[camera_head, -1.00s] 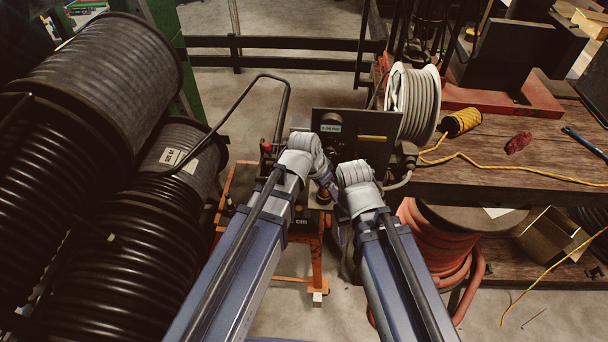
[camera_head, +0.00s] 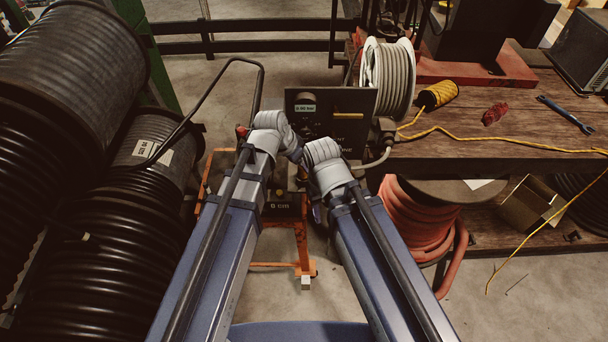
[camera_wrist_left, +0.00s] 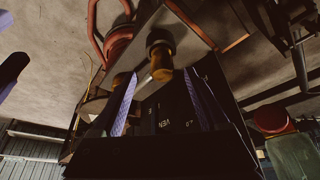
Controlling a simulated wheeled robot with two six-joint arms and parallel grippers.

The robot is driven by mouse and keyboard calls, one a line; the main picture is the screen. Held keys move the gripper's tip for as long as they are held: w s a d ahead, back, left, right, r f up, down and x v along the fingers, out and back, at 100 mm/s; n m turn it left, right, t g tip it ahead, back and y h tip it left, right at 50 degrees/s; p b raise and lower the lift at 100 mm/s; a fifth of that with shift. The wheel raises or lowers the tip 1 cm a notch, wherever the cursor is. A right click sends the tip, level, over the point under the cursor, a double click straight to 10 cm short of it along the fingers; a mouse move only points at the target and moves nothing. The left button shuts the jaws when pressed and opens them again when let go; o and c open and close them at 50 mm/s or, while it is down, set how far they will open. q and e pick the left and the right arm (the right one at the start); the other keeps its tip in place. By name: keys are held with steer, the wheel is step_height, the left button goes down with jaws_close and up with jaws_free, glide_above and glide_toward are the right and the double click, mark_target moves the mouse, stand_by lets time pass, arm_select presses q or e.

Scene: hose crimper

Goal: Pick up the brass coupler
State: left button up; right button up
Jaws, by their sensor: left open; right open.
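The brass coupler (camera_wrist_left: 161,61) shows in the left wrist view as a short brass cylinder with a dark collar, beside a flat grey plate. My left gripper (camera_wrist_left: 160,104) is open, its two pale purple fingers spread with the coupler in line with the gap, near the tips. I cannot tell whether it is between them. In the head view my left gripper is hidden behind its own wrist. My right gripper (camera_head: 317,213) is open and mostly hidden under its wrist, low beside the crimper.
A dark crimper panel (camera_head: 330,113) stands just beyond both wrists, on an orange frame (camera_head: 303,240). Black hose reels (camera_head: 75,75) crowd the left. A wooden bench (camera_head: 480,148) with a grey hose reel (camera_head: 388,78) and yellow rope spool (camera_head: 438,95) bounds the right.

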arm_select(q)
steer(key=b+x, duration=0.4)
steer(key=x, duration=0.1)
steer(key=shift+w+a+f+b, duration=0.1)
steer(key=shift+a+f+b, duration=0.05)
steer(key=shift+b, duration=0.15)
steer(key=shift+c, duration=0.3)
jaws_close()
